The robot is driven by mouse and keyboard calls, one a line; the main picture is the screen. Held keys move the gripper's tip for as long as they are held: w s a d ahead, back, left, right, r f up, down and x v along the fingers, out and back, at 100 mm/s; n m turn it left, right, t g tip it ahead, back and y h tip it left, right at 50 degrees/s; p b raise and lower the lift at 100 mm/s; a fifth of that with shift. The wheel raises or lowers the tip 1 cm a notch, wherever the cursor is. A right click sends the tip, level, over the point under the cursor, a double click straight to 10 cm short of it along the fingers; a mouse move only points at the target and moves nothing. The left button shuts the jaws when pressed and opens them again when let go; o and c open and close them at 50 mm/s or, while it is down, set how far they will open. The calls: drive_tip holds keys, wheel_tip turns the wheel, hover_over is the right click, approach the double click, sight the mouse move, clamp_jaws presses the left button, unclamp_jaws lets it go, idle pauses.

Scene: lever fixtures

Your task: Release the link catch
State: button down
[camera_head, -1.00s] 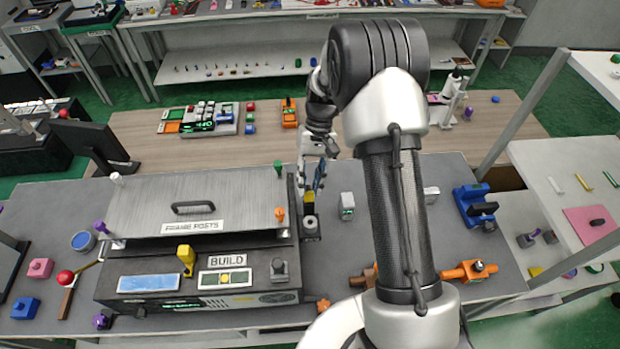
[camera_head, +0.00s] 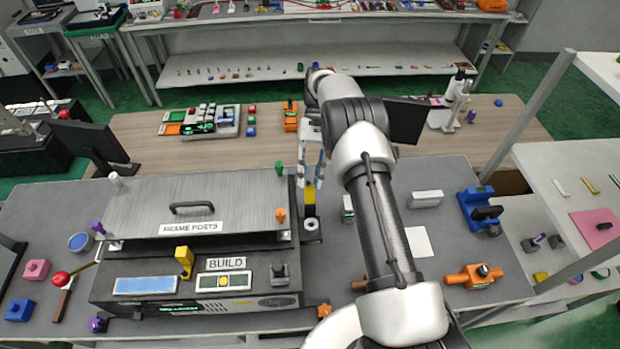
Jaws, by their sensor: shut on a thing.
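A small lever fixture with a yellow grip (camera_head: 309,196), a dark lower part and a pale ring (camera_head: 311,225) stands just right of the large grey BUILD machine. I take it to be the link catch, but no label on it can be read. My gripper (camera_head: 311,182) points down at its top and is shut on the yellow grip. The fingers hide the upper end of the grip. The fixture looks close to upright.
The machine's FRAME POSTS lid (camera_head: 140,205) lies close on the left, with an orange peg (camera_head: 280,215) and a green peg (camera_head: 279,168) at its right edge. A blue fixture (camera_head: 478,208) is farther right.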

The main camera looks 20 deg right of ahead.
drive_tip(key=shift+f, duration=0.1)
idle(0.3)
drive_tip(key=c, duration=1.7)
unclamp_jaws()
drive_tip(key=shift+d, duration=0.1)
drive_tip(key=shift+o, duration=0.2)
drive_tip(key=shift+r, duration=0.2)
